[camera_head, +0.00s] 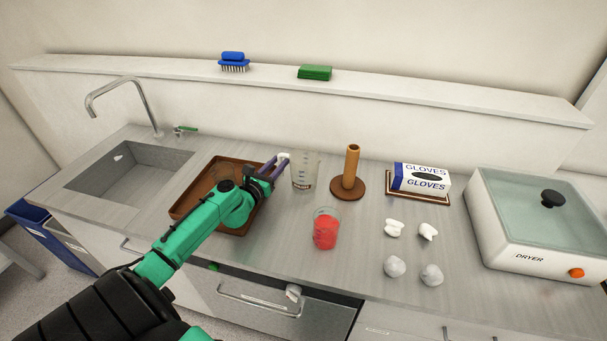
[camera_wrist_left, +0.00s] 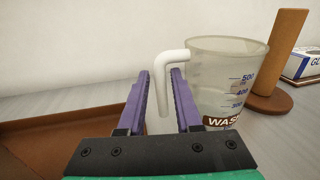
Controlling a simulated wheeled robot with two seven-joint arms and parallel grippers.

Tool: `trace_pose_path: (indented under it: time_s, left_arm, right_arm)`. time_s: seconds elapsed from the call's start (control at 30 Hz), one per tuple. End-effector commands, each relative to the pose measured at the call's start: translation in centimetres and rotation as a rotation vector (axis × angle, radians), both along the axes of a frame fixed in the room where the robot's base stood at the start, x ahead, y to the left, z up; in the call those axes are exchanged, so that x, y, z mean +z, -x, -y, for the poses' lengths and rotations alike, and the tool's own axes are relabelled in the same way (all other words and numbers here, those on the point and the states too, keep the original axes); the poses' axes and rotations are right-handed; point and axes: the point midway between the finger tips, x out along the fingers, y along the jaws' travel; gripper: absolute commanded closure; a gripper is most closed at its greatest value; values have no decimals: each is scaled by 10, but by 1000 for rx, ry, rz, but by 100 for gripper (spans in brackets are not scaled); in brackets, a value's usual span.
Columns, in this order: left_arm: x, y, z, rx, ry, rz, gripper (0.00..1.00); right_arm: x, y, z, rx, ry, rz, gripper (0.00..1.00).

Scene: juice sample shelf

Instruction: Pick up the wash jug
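The wash jug (camera_head: 305,171) is a clear measuring jug standing upright on the counter, between the brown tray and the wooden stand. In the left wrist view the jug (camera_wrist_left: 224,78) shows volume marks, a brown label partly reading "WAS" and a white handle (camera_wrist_left: 163,88) pointing left. My left gripper (camera_head: 281,160) is at the handle. In the wrist view its two purple fingers (camera_wrist_left: 160,86) are apart, with the handle between them and a gap visible at the left finger. The right finger is close to the handle; I cannot tell whether it touches. My right gripper is not in view.
A brown tray (camera_head: 181,211) lies under my left forearm. A wooden stand (camera_head: 350,178) is right of the jug. A glass with red contents (camera_head: 325,230) stands in front. Crumpled white items (camera_head: 394,228), a glove box (camera_head: 421,179) and a dryer (camera_head: 540,232) are farther right.

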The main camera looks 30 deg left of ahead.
Motion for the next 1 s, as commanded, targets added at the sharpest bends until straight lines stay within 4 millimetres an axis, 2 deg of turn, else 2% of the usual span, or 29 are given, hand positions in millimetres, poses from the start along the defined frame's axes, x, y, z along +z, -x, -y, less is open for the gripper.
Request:
trace_pose_path:
  time_s: [0.1,0.3,0.4,1.0]
  left_arm:
    - [-1,-11,-1,0,-1,-1,67]
    - [-1,-11,-1,0,-1,-1,67]
    - [-1,-11,-1,0,-1,-2,100]
    - [-1,-11,-1,-1,0,-1,100]
  right_arm:
    - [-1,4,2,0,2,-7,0]
    - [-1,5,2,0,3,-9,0]
    - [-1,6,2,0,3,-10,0]
    - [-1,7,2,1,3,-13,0]
